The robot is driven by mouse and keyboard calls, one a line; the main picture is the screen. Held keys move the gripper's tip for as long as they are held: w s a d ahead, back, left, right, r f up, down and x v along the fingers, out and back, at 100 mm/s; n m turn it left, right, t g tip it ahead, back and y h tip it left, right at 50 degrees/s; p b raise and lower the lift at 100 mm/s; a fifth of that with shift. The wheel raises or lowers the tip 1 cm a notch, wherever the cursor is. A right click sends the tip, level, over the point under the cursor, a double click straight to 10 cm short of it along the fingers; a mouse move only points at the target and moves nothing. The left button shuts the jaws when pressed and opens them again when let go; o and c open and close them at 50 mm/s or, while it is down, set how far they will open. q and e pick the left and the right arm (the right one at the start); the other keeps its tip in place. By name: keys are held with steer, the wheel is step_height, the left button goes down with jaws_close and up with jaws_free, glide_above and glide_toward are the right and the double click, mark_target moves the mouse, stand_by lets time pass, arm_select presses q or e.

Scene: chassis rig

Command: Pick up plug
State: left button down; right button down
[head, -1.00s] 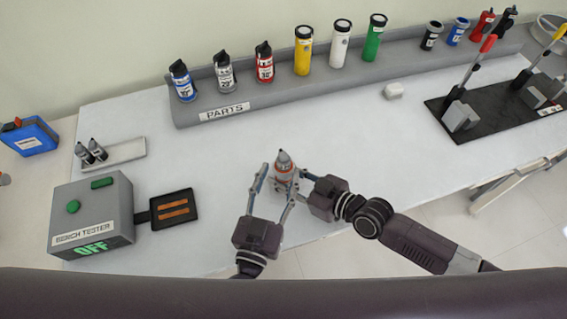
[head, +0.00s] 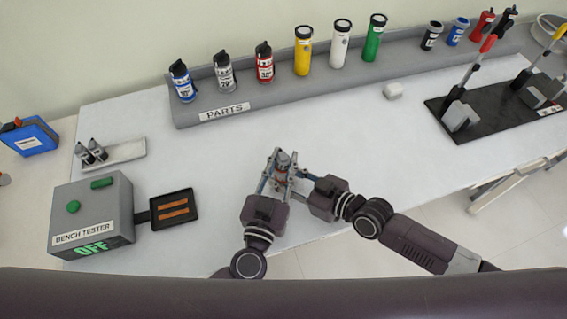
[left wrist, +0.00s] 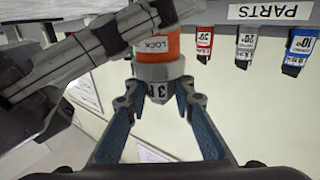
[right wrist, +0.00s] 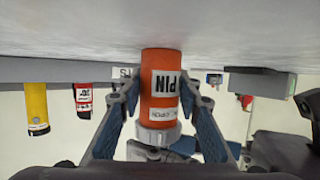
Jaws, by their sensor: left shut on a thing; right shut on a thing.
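The plug (head: 284,160) is an orange cylinder with a grey collar and a dark grey tip, held upright above the front of the white bench between both grippers. My left gripper (head: 279,176) comes from the front left and is shut on the plug. In the left wrist view its fingers sit around the grey collar (left wrist: 157,88), under the orange band with LOCK lettering. My right gripper (head: 296,176) comes from the right and is shut on the plug too. In the right wrist view its fingers flank the orange body (right wrist: 160,65), with PIN lettering. The fingertips partly hide the plug.
A bench tester (head: 92,215) reading OFF stands at left, with a black tray (head: 190,195) beside it. A grey PARTS rack (head: 330,79) with several cylinders runs along the back. A black plate with levers (head: 490,118) is at right. The bench middle is clear.

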mark_target(283, 159)
arm_select(q)
steer(key=shift+r, duration=0.1)
step_height(283, 159, up, 10)
steer(key=shift+f, duration=0.1)
stand_by(0.6)
arm_select(e)
steer(key=c, duration=1.3)
jaws_free()
